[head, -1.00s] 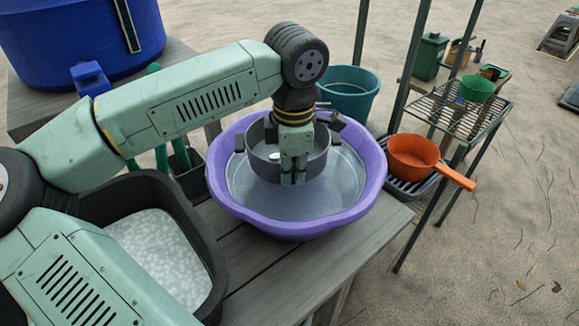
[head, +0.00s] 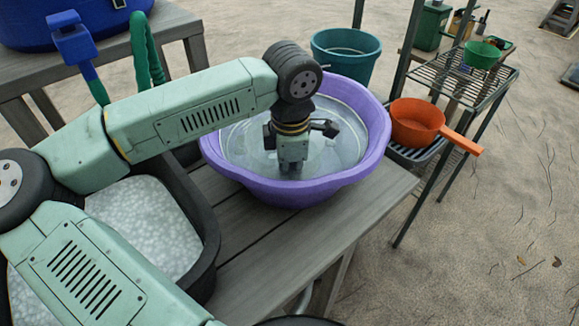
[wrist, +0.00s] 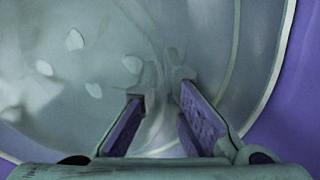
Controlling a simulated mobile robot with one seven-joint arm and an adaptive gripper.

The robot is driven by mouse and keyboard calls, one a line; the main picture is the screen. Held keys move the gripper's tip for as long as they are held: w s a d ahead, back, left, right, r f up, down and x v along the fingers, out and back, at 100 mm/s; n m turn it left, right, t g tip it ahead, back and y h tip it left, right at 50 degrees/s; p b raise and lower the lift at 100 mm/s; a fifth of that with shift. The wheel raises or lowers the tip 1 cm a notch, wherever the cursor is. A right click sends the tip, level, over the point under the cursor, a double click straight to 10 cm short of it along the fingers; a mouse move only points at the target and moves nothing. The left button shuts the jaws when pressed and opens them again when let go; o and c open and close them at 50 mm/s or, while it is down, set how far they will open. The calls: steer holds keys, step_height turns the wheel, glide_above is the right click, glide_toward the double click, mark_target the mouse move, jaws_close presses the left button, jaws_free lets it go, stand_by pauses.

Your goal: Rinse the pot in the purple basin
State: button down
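The purple basin (head: 290,192) stands on the grey wooden table and holds clear, greyish water. My gripper (head: 290,172) points down inside it, its fingers low in the basin near the front wall. In the wrist view my gripper (wrist: 162,95) has its two purple-padded fingers apart, with nothing seen between them. The purple basin wall (wrist: 295,95) shows at the right there, beside a curved pale rim and several whitish patches.
A black tub (head: 208,228) of pale material stands left of the basin. An orange pan (head: 415,122) sits on a rack at the right, its handle sticking out. A teal bucket (head: 345,62) is behind. The front right of the table (head: 310,230) is clear.

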steer(key=shift+f+b, duration=0.8)
steer(key=shift+b, duration=0.1)
steer(key=shift+r, duration=0.15)
stand_by(0.7)
steer(key=shift+a+b, duration=0.1)
steer(key=shift+b, duration=0.2)
